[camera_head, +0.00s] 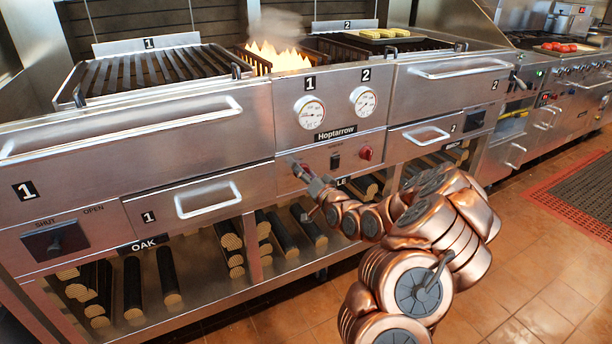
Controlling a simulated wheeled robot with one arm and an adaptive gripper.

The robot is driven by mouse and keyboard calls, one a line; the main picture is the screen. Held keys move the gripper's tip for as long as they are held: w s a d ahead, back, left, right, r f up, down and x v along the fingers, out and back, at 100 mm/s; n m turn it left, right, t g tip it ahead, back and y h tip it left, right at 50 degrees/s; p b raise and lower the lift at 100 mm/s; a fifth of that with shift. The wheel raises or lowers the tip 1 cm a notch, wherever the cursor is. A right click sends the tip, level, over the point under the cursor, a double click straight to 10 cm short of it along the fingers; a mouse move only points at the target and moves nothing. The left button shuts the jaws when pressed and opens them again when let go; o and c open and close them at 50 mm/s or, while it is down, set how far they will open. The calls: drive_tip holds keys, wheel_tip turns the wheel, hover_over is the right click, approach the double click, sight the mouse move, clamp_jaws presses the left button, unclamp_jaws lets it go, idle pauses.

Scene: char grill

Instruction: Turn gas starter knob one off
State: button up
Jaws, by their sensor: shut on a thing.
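The control panel (338,148) between the two grill sections carries a red knob (365,153) on its right side and a small dark switch (335,160) left of it. My gripper (297,168) is at the left side of this panel, shut at the spot matching the red knob on the right. Gas starter knob one is mostly or wholly hidden by the fingers there, so its turn angle cannot be told.
Two round gauges (311,112) sit above the panel. Flames (280,58) burn in the middle behind. Drawer handles (208,198) jut out on both sides. Logs (167,275) lie on the shelf below.

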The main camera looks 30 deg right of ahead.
drive_tip(key=m, duration=0.5)
drive_tip(key=shift+m, duration=0.3)
drive_tip(key=m, duration=0.4)
drive_tip(key=shift+f+m, duration=0.15)
drive_tip(key=shift+m, duration=0.25)
drive_tip(key=o, duration=1.1)
drive_tip(key=shift+o, duration=0.2)
drive_tip(key=shift+d, duration=0.1)
drive_tip(key=s, duration=0.7)
drive_tip(key=shift+s+a, duration=0.2)
drive_tip(key=shift+a, duration=0.15)
